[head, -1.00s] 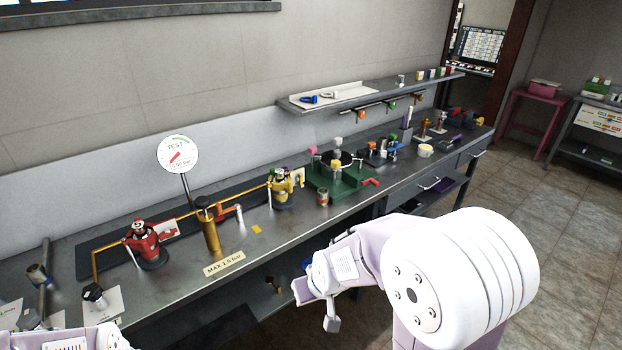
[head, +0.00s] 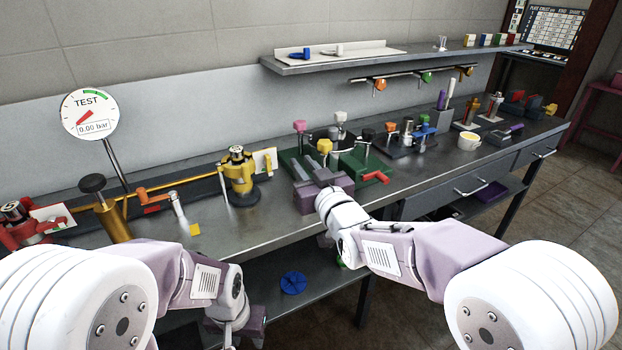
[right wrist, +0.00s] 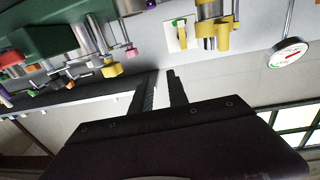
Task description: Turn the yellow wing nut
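The yellow wing nut appears to be the yellow block-shaped top (head: 324,146) on a post of the green fixture (head: 350,170), beside a pink top (head: 299,127) and a white top (head: 340,117). My right gripper (head: 313,170) is over the bench at the front of the green fixture, its fingers pointing toward the posts. In the right wrist view its two dark fingers (right wrist: 160,82) are apart with nothing between them. Colored tops (right wrist: 110,69) appear left of the fingers there. My left gripper (head: 237,328) hangs low before the bench; its fingers are not clear.
A red handle (head: 376,178) sticks out at the fixture's right. A yellow valve (head: 238,175) and a brass pump (head: 108,212) stand to the left, with a gauge (head: 90,113) behind. A shelf (head: 400,57) runs above.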

